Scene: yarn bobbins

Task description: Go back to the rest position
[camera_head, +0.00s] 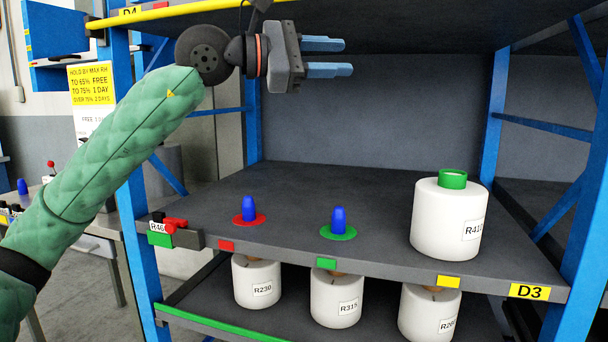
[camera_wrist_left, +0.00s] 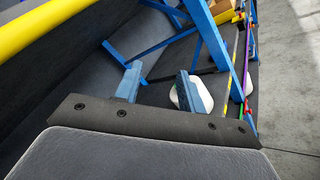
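My left gripper (camera_head: 328,57) is raised above the middle shelf (camera_head: 300,190), close under the upper shelf with the yellow edge. Its two blue fingers are apart with nothing between them. The fingers also show apart in the left wrist view (camera_wrist_left: 160,90). A white bobbin (camera_head: 449,220) with a green top stands upright on the right of the shelf, well apart from the gripper. In the left wrist view a white bobbin (camera_wrist_left: 178,97) is partly hidden behind a finger. My right gripper is in neither view.
Blue pegs stand on a red disc (camera_head: 249,219) and a green disc (camera_head: 339,232). White bobbins (camera_head: 257,283) sit on the lower shelf. Blue rack posts (camera_head: 142,220) flank the shelf. The yellow-edged upper shelf (camera_head: 180,12) is close above my gripper. A table (camera_head: 105,225) stands at left.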

